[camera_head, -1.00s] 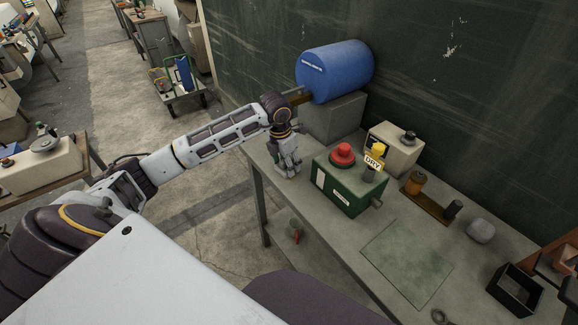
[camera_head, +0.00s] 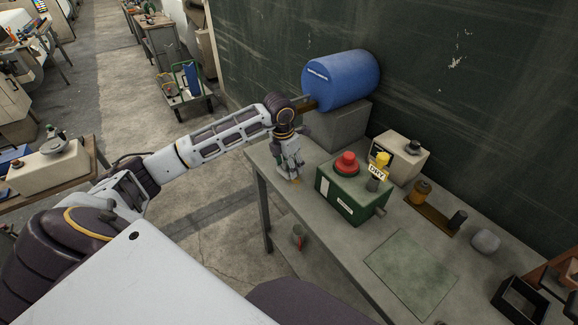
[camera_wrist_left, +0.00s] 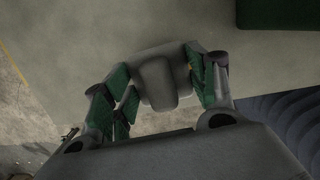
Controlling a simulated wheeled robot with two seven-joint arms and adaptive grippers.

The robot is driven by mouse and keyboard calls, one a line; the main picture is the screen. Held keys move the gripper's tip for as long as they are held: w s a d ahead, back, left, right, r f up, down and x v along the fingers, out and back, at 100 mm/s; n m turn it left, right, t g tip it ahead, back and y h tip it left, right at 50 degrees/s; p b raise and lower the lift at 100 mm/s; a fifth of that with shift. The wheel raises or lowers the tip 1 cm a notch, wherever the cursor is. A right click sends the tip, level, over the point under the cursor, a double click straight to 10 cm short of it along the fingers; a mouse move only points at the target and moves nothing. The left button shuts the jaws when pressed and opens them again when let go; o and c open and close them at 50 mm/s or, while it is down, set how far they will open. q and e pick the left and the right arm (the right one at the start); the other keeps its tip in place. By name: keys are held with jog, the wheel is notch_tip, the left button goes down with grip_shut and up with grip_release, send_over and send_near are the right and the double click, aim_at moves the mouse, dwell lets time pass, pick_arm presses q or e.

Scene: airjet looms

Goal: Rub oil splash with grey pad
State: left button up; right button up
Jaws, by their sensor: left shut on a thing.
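My left gripper (camera_head: 293,174) is low over the near left end of the grey-green table (camera_head: 330,235), left of a green box. In the left wrist view its green-padded fingers (camera_wrist_left: 163,85) are shut on a grey pad (camera_wrist_left: 157,82), with more of the grey shape showing behind them. In the head view the pad is mostly hidden by the fingers. A small orange-brown spot (camera_head: 297,181) shows at the fingertips; I cannot tell whether it is the oil splash. Whether the pad touches the tabletop is unclear. My right gripper is not in view.
The green box (camera_head: 345,203) with a red knob stands right of the gripper. A blue drum (camera_head: 342,80) is behind it on a grey block. Further right are a beige box (camera_head: 400,158), a grey rounded lump (camera_head: 486,241) and a black open tray (camera_head: 519,300). A flat green mat (camera_head: 410,272) lies in front.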

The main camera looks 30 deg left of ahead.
pick_arm(q)
jog(key=shift+r, duration=0.4)
jog(key=shift+r+p, duration=0.4)
jog(key=shift+r, duration=0.1)
jog(key=shift+r+p, duration=0.45)
jog(key=shift+r, duration=0.75)
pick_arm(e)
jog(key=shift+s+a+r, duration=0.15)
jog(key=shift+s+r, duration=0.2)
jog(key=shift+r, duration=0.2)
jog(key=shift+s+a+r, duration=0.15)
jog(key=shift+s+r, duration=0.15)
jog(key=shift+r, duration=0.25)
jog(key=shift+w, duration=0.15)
